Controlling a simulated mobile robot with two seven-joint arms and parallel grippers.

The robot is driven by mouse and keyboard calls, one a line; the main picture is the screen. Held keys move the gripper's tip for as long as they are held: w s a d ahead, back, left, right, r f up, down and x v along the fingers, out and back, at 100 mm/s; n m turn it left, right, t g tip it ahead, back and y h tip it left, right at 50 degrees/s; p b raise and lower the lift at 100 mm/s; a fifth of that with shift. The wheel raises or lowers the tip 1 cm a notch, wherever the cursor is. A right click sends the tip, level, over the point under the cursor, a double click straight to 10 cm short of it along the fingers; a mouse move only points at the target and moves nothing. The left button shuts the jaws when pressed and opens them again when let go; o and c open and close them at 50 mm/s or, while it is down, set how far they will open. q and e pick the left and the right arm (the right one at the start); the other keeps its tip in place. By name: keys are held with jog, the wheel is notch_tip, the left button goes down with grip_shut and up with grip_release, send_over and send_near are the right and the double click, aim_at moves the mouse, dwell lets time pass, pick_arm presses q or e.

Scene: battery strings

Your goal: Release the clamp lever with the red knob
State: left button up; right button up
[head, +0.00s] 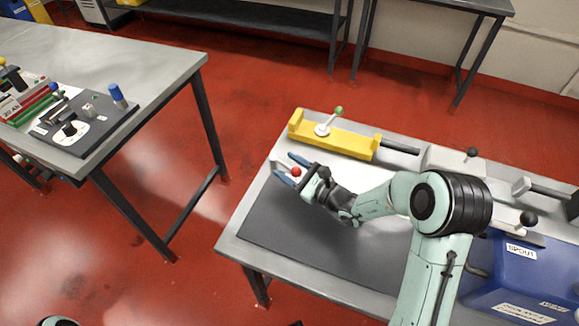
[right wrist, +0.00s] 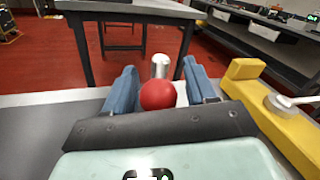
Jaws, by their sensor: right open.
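The red knob (head: 296,172) of the clamp lever sits between the two blue fingers of my right gripper (head: 287,168) in the head view. In the right wrist view the red knob (right wrist: 158,95) is centred between the open fingers (right wrist: 160,90), with a gap to each side. A grey metal post (right wrist: 160,65) shows just beyond the knob. The clamp's base and most of its lever are hidden by my gripper. My left gripper is not in view.
A yellow fixture (head: 335,140) with a green-knobbed lever (head: 339,111) lies close behind my right gripper. Black-knobbed levers (head: 472,153) and a blue box (head: 520,275) stand farther right. A dark mat (head: 300,235) is clear in front. Another bench (head: 170,80) stands at left.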

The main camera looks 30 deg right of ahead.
grip_shut()
